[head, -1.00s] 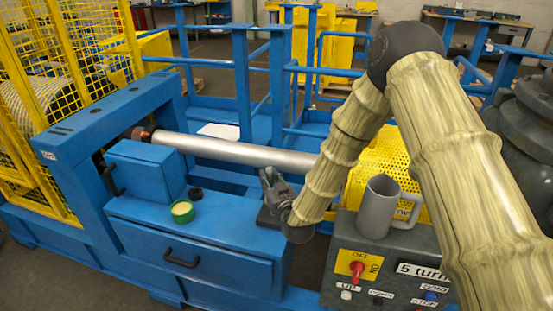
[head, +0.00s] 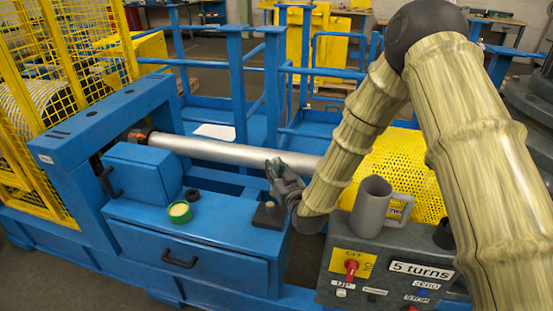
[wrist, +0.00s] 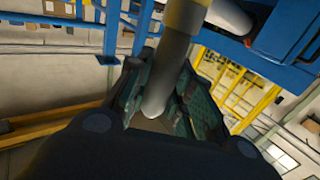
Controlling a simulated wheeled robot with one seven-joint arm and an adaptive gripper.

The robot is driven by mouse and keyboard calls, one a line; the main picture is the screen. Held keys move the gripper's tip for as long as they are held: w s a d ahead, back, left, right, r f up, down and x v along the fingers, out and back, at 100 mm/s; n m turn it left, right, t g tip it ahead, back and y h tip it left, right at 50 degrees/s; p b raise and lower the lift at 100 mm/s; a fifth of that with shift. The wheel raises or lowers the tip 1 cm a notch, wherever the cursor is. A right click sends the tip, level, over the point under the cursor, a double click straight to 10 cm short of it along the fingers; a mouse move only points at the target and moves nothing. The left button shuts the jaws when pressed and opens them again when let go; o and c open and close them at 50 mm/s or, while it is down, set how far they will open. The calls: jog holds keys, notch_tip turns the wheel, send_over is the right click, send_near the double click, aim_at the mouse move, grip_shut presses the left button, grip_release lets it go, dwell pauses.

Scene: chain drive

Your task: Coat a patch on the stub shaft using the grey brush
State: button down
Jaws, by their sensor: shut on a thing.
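The stub shaft (head: 235,152) is a long silver bar running right from the blue frame. Its pale end also shows at the top of the wrist view (wrist: 230,14). My gripper (head: 275,166) is in front of the shaft in the head view, above the blue cabinet. In the wrist view its green-padded fingers are shut on the grey brush (wrist: 166,75), around its handle. A yellowish band shows at the brush's upper end; its bristles are out of frame. The brush is not clear in the head view. A green pot (head: 180,212) with cream-coloured contents stands open on the cabinet.
A dark block with a short post (head: 270,215) sits at the cabinet's right end, below my gripper. A small black cap (head: 192,194) lies by the pot. A grey mug (head: 371,207) stands on the control box (head: 390,255). Yellow mesh guards (head: 80,60) rise at left.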

aim_at(277, 164)
jog(key=shift+r+p, duration=0.55)
jog(key=shift+r, duration=1)
